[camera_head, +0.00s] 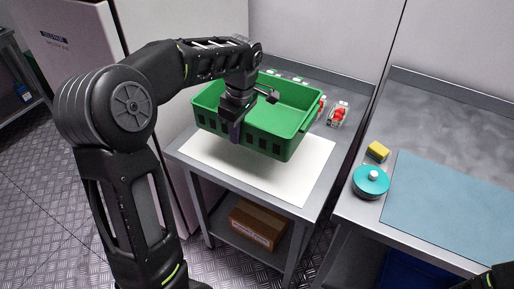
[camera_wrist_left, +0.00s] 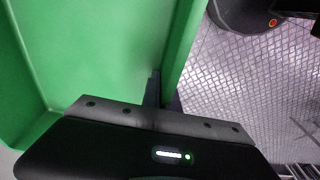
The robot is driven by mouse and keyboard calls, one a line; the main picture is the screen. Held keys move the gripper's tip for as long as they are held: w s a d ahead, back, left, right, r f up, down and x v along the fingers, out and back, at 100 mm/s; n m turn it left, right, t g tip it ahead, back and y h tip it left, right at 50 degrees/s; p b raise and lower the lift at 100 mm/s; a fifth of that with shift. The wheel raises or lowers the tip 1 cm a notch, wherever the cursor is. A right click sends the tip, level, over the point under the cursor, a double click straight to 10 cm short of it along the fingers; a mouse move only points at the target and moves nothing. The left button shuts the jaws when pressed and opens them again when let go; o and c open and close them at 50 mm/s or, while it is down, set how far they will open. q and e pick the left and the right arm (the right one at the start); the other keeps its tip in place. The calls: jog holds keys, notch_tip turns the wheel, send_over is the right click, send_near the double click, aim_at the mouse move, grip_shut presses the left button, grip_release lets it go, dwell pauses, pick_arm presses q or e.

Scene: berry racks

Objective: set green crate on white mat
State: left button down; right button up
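The green crate (camera_head: 275,141) is an open bin with slots in its sides, over the white mat (camera_head: 305,184) on the small metal table in the head view. It seems to hang a little above the mat; its far underside is hidden. My left gripper (camera_head: 236,130) is at the crate's near-left wall. In the left wrist view its two fingers (camera_wrist_left: 163,92) straddle the green wall (camera_wrist_left: 183,45), shut on it. The crate looks empty where its inside shows. My right gripper cannot be seen; only a dark piece of my body shows at the bottom right.
Small red-and-clear punnets (camera_head: 338,114) stand behind the crate's right side. A right-hand counter (camera_head: 440,108) holds a yellow sponge (camera_head: 377,151), a teal round lidded pot (camera_head: 370,182) and a blue-grey mat (camera_head: 455,205). A cardboard box (camera_head: 257,223) sits on the lower shelf.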

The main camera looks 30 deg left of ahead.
pick_arm(q)
jog(key=shift+f, duration=3.1)
jog(key=shift+f+p, duration=0.5)
jog(key=shift+f, duration=1.35)
jog(key=shift+f, duration=0.2)
jog(key=c, duration=1.6)
grip_release()
jog(key=shift+c, duration=0.2)
jog(key=shift+r, duration=0.1)
